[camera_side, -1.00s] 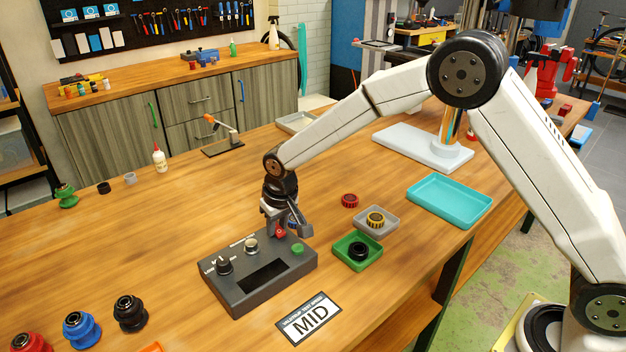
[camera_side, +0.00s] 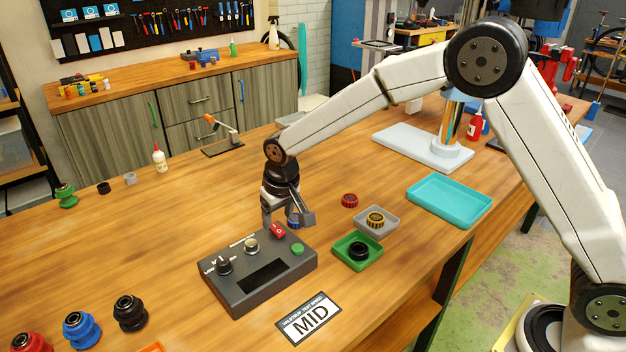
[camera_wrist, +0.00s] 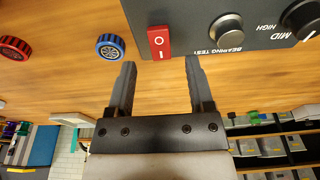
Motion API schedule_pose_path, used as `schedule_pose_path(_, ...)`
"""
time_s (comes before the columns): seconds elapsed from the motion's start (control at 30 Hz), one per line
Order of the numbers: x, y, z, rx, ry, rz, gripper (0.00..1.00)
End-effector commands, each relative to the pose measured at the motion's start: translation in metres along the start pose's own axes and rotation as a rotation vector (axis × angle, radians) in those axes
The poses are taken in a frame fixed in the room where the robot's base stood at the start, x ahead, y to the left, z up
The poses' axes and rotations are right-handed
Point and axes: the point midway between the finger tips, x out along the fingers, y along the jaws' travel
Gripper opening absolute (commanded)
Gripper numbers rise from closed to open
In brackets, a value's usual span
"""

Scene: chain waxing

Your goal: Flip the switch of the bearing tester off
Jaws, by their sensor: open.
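The bearing tester (camera_side: 240,289) is a dark grey box on the wooden bench, with knobs, a dark display and a green button. Its red rocker switch (camera_side: 278,230) is at the back edge. In the wrist view the switch (camera_wrist: 159,42) shows a white O at the top and a bar below; I cannot tell which side is pressed. My gripper (camera_side: 284,217) is open and empty, just behind and above the switch, apart from it. In the wrist view the switch lies between and just beyond the fingertips of my gripper (camera_wrist: 160,64).
A blue ring bearing (camera_wrist: 110,46) lies beside the tester, close to my gripper. A red one (camera_side: 349,200) lies farther right, near a grey tray (camera_side: 391,227), a green tray (camera_side: 340,254) and a teal tray (camera_side: 470,213). A MID card (camera_side: 309,318) lies in front.

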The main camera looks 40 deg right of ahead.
Motion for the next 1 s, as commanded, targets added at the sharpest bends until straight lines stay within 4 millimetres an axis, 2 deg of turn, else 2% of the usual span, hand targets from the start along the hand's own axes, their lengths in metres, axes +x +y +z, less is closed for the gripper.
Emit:
schedule_pose_path(0.2,-0.029,0.0,-0.001,0.0,0.003,-0.001,0.68)
schedule_pose_path(0.4,-0.044,0.0,0.0,0.0,0.001,0.0,0.68)
schedule_pose_path(0.83,-0.047,0.0,0.0,0.0,0.0,0.0,0.68)
schedule_pose_path(1.0,-0.048,0.007,0.006,0.001,0.001,-0.001,0.68)
